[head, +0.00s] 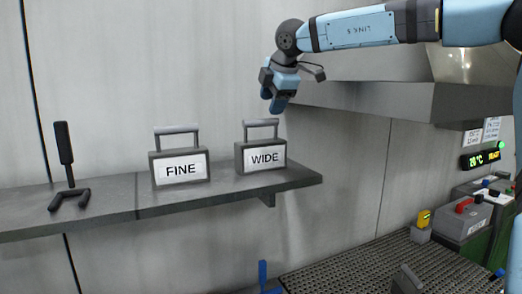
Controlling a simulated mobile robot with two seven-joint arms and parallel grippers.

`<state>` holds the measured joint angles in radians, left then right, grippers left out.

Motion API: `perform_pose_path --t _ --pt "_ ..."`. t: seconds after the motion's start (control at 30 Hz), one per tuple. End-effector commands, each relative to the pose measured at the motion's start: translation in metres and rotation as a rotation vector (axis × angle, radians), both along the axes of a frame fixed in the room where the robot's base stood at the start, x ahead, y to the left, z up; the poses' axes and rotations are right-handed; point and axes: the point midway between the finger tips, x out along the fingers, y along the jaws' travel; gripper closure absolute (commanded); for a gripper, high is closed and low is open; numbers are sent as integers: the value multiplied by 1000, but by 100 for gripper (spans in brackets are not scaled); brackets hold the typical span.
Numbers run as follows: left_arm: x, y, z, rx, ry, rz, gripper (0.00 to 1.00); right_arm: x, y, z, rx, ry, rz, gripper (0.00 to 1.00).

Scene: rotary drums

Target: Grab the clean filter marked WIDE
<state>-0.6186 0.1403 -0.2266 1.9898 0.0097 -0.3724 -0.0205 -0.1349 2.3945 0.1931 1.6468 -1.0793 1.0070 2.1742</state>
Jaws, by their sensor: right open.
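The filter marked WIDE (261,155) is a grey box with a white label and a bar handle on top. It stands upright on the right part of the grey wall shelf (225,196). A similar filter marked FINE (180,168) stands to its left. My right gripper (278,103) is open, pointing down, above and slightly right of the WIDE filter's handle in the picture, and it does not appear to touch it. Its fingertips are small and partly overlap each other. My left gripper is not in view.
A black forked tool (67,170) stands on the shelf's left part. A metal hood (375,98) juts out to the right of my right gripper. Below right are a perforated grate (345,274), a grey box with a red knob (464,216) and a green-lit display (482,158).

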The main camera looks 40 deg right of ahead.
Motion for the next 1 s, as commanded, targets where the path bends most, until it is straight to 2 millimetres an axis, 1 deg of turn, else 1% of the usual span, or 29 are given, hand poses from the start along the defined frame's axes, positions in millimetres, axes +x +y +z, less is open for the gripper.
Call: perform_pose_path --t 0.03,0.1,0.27,0.37,0.47,0.5,0.6,0.7,0.9,0.93,0.97,1.0 --pt "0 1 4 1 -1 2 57 5 -1 -6 1 3 0 47" --pt "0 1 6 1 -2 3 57 9 -3 -13 -1 2 1 47" --pt "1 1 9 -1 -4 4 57 14 -4 -21 1 1 1 47" --pt "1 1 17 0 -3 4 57 19 -4 -30 1 4 1 47" --pt "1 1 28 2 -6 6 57 27 -3 -42 1 4 2 47" --pt "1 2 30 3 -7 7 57 30 -4 -49 0 4 2 47" --pt "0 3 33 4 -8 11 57 36 -6 -60 1 2 1 47" --pt "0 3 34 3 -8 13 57 39 -7 -65 0 0 1 47" --pt "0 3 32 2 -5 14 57 39 -7 -66 0 -1 1 47" --pt "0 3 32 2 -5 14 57 39 -7 -66 0 -1 1 52" --pt "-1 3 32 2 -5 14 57 39 -7 -66 0 -1 1 59" --pt "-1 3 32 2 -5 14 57 39 -7 -66 0 -1 1 68"
